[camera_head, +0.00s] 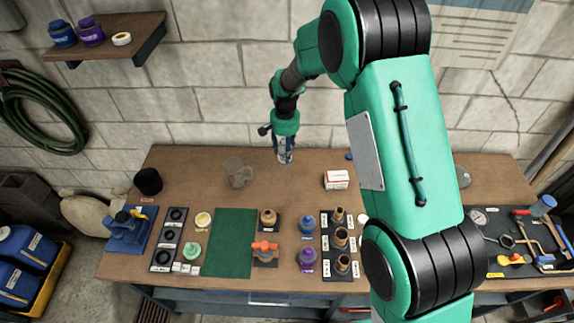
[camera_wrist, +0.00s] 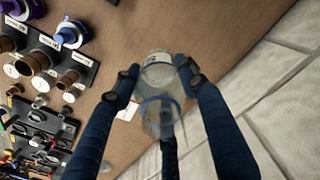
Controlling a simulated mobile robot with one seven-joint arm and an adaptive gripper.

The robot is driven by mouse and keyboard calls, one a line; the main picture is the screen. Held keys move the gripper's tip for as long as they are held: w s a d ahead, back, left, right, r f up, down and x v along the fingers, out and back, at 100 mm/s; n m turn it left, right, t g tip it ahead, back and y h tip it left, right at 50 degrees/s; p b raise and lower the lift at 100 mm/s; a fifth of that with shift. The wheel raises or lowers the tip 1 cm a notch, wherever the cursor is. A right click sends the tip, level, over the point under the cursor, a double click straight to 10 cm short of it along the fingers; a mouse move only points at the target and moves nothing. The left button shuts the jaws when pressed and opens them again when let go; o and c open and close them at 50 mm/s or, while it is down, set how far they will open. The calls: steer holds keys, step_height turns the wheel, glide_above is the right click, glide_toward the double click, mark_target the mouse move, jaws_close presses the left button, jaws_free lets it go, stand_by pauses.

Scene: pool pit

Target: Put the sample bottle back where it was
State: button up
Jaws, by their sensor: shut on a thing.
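My gripper (camera_head: 285,143) is over the back of the workbench, close to the block wall. It is shut on a clear, see-through bottle (camera_head: 285,157). In the wrist view the bottle (camera_wrist: 160,108) is between the dark blue fingers of my gripper (camera_wrist: 158,73), and a blue band shows around it. Whether its base touches the bench or hangs just above it, I cannot tell. No marked spot for the bottle can be made out.
On the bench (camera_head: 200,165), greyish flat round shapes (camera_head: 238,173) lie left of the bottle and a red-and-white box (camera_head: 336,180) right of it. A green mat (camera_head: 231,243), fittings (camera_head: 340,240) and valves fill the front. Bare wood lies around the bottle.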

steer(key=s+d, duration=0.2)
steer(key=d, duration=0.2)
step_height(320, 180, down, 11)
steer(key=shift+d+b, duration=0.25)
steer(key=shift+b, duration=0.05)
steer(key=shift+w+f, duration=0.1)
stand_by(0.4)
steer(key=w+a, duration=0.2)
steer(key=w, duration=0.5)
steer(key=w+a+f+p, duration=0.1)
steer(key=w+a, duration=0.1)
steer(key=w, duration=0.6)
steer(key=shift+w+f+p, duration=0.2)
steer(key=shift+f+p, duration=0.05)
steer(key=shift+p, duration=0.05)
steer(key=shift+a, duration=0.1)
steer(key=shift+f+p, duration=0.35)
steer(key=shift+f, duration=1.4)
